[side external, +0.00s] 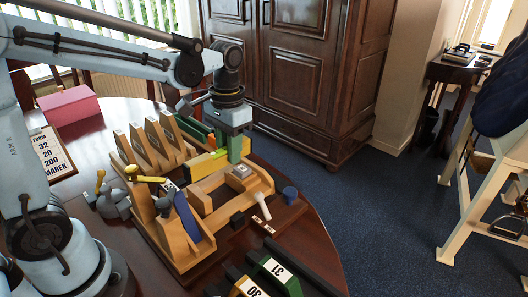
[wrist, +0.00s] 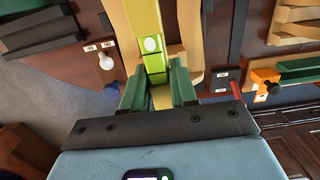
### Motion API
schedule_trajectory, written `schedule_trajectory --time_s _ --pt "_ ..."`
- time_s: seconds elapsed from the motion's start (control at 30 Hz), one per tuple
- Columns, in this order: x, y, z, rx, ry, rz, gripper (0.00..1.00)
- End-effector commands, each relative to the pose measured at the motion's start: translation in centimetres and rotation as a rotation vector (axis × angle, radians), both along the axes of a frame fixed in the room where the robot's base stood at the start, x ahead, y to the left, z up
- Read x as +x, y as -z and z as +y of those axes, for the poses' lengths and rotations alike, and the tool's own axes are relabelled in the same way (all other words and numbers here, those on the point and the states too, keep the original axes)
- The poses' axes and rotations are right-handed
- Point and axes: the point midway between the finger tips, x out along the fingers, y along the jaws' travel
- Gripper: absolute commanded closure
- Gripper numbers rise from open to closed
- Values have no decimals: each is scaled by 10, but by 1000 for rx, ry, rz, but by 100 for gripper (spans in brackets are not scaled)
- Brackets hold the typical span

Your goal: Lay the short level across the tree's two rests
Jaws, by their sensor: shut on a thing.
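My gripper (side external: 236,150) has green fingers and is shut on the short level, a yellow-green bar (side external: 204,165). In the wrist view the level (wrist: 151,44) runs up the picture from between the fingers (wrist: 158,88), with a pale round spot on its face. The wooden tree (side external: 257,184) is on the table below and beside my gripper. Its pale wood (wrist: 190,30) also shows beside the level in the wrist view. The fingers and the level hide part of the tree. I cannot tell whether the level touches the rests.
Upright wooden pieces (side external: 155,142) stand behind on the left. A grey pot-like thing (side external: 112,203) and a blue piece (side external: 187,217) are nearer. Numbered blocks (side external: 275,275) are in front.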

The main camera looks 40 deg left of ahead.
Motion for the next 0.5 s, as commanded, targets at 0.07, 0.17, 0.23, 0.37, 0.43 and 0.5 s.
schedule_trajectory --time_s 0.07,0.17,0.23,0.37,0.43,0.5 --pt "0 0 0 0 0 0 100" --pt "0 0 0 0 0 0 100" --pt "0 0 0 0 0 0 100" --pt "0 1 0 0 0 0 100" --pt "0 2 0 0 0 0 100" --pt "0 4 0 0 0 0 100"
